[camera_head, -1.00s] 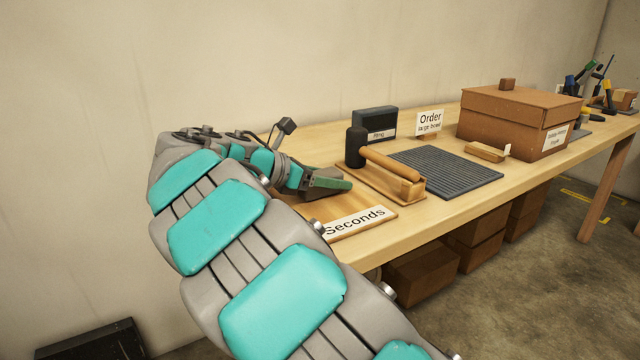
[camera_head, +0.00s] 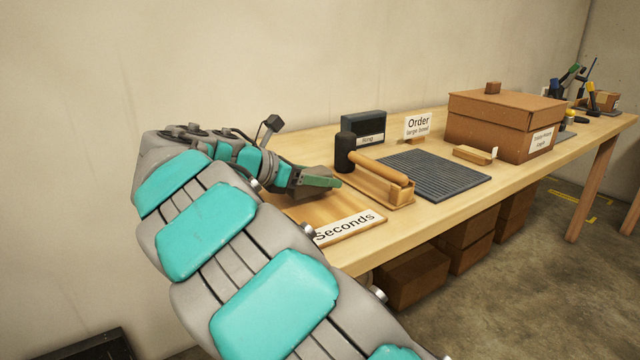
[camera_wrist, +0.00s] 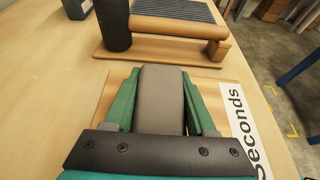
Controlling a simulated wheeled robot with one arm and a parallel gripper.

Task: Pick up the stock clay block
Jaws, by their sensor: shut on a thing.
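My gripper (camera_wrist: 162,100) is shut on a grey-brown block (camera_wrist: 162,85), which looks like the stock clay block. In the wrist view the block fills the space between the green fingers, with one finger along each side. In the head view my gripper (camera_head: 318,182) is over the wooden board labelled "Seconds" (camera_head: 300,212), at the table's near left. A green finger hides most of the block there. I cannot tell whether the block touches the board.
A ribbed dark mat (camera_head: 435,175), a dark box (camera_head: 363,127), an "Order" sign (camera_head: 418,125) and a lidded brown box (camera_head: 500,120) stand farther along the table (camera_head: 420,225).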

